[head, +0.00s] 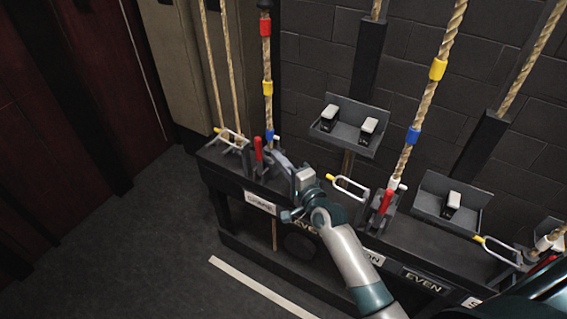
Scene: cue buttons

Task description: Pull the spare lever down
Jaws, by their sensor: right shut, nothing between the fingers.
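A dark rail (405,234) carries several red-handled levers. The left red lever (258,149) stands upright beside a rope with red, yellow and blue bands. A white label (260,203) sits below it on the rail front; its lettering is too blurred to read surely. Another red lever (386,201) stands near the middle, and a third (542,267) shows partly at the right edge. My right gripper (279,157) is shut and empty, just right of the left red lever; I cannot tell whether they touch. My arm hides part of the rail. My left gripper is out of view.
Ropes (430,90) rise behind the rail. Weight cradles (347,130) and (446,204) hang by the brick wall. Yellow-and-white loops (349,187) stick out from the rail. Open floor (150,245) lies at left.

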